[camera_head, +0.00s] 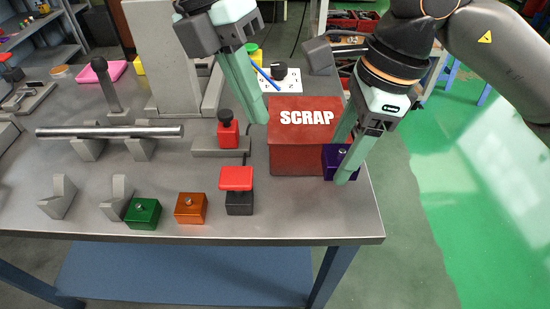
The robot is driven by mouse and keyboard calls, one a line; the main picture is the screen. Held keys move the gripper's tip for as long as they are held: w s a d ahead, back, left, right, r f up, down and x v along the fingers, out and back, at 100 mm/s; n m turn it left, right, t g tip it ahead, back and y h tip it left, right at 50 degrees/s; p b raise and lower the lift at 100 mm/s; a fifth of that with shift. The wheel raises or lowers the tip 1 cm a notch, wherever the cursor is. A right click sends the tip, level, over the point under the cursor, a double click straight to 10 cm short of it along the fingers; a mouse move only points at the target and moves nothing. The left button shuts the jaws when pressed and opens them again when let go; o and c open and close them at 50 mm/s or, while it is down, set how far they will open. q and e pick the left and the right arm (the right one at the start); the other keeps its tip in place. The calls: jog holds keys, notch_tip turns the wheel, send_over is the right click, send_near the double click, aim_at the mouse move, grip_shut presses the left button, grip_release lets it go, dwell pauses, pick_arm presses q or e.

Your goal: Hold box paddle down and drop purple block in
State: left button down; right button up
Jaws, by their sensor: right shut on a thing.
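The red box marked SCRAP (297,144) stands near the right edge of the grey tabletop. My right gripper (341,165) is shut on the purple block (334,176), at the box's front right side in the picture. The fingers hide part of the block, and I cannot tell its height above the table. A red paddle (236,177) sits on a small dark base (240,203) in front of the box and to its left. My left gripper (254,112) points down by the box's back left corner, above and behind the paddle. Its fingers look closed together and empty.
An orange block (191,208) and a green block (142,213) lie left of the paddle. A red clamp-like piece (228,133) stands behind it. A metal bar (110,132) rests on supports at left. The table's front strip is clear.

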aim_at(236, 176)
pick_arm(q)
jog(key=shift+s+a+f+t+y, duration=0.15)
jog(key=shift+a+f+y, duration=0.4)
jog(key=shift+f, duration=0.85)
jog(key=shift+s+a+f+t+y, duration=0.15)
jog(key=shift+a+f+y, duration=0.45)
jog(key=shift+f, duration=0.8)
jog(key=shift+s+a+f+t+y, duration=0.15)
jog(key=shift+a+f+y, duration=0.4)
jog(key=shift+f, duration=0.85)
jog(key=shift+w, duration=0.1)
jog(key=shift+f, duration=0.6)
jog(key=shift+f, duration=0.15)
